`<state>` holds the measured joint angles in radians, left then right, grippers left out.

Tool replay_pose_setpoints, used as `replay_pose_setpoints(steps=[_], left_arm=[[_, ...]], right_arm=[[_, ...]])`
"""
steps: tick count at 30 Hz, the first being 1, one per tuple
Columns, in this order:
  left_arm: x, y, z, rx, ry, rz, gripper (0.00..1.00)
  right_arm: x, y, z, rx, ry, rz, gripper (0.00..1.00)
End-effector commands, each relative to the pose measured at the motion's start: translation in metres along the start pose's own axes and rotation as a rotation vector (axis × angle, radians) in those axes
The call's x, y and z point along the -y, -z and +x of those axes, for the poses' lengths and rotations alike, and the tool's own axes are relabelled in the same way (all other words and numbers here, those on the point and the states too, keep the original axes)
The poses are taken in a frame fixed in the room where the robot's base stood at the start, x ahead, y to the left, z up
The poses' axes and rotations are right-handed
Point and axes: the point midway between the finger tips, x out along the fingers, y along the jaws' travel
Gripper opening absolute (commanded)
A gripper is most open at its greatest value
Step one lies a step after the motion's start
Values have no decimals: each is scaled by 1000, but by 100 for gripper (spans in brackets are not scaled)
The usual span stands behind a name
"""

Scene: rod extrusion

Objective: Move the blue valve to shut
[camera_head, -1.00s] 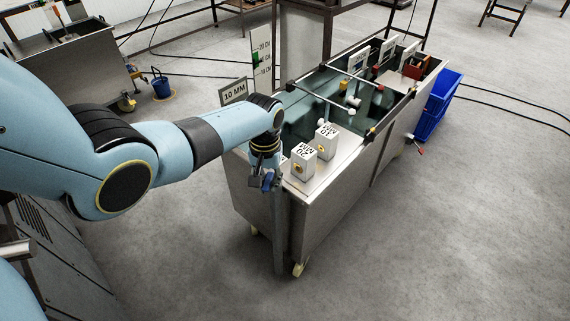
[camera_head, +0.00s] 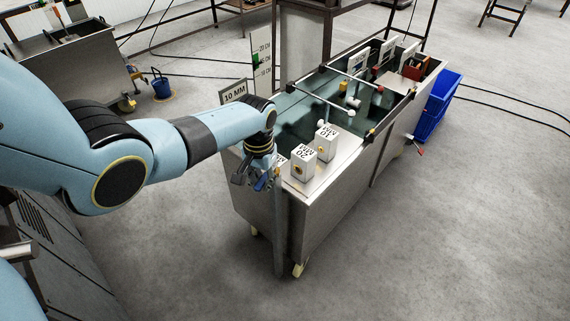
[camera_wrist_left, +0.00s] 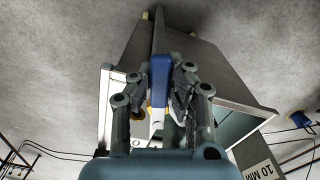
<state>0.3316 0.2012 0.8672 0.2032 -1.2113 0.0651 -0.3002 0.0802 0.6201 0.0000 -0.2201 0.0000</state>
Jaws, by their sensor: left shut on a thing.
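The blue valve (camera_wrist_left: 160,72) shows in the left wrist view as a blue handle between the fingers. My left gripper (camera_wrist_left: 160,95) is shut on it, with a finger on each side. In the head view my left gripper (camera_head: 258,178) is at the near left end of the steel tank (camera_head: 330,203), beside a vertical pipe (camera_head: 278,235). Only small blue bits of the valve show there, and the gripper hides most of it. My right gripper is not in view.
White marked blocks (camera_head: 303,162) stand on the tank's near edge, close to my gripper. A blue bin (camera_head: 437,105) is at the far right end. The floor in front is clear.

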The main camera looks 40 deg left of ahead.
Motion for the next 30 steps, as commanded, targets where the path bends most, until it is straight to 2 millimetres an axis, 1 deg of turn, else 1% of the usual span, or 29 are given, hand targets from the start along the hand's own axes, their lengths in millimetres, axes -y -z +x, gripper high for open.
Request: replay_pose_setpoints(steps=[9, 18, 22, 23, 24, 28, 30], left_arm=[[12, 3, -1, -3, 2, 162, 0], [12, 3, -1, -3, 2, 176, 0], [16, 4, -1, -3, 2, 234, 0], [15, 4, -1, -3, 1, 232, 16], [15, 4, -1, -3, 1, 230, 21], [15, 3, -1, -2, 1, 229, 38], [15, 3, -1, -1, 0, 229, 39]], right_arm=[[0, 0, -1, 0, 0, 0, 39], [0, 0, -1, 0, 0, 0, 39], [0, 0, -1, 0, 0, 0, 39], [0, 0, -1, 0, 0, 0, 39], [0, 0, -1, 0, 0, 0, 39], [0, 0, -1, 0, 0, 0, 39], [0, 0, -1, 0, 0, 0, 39]])
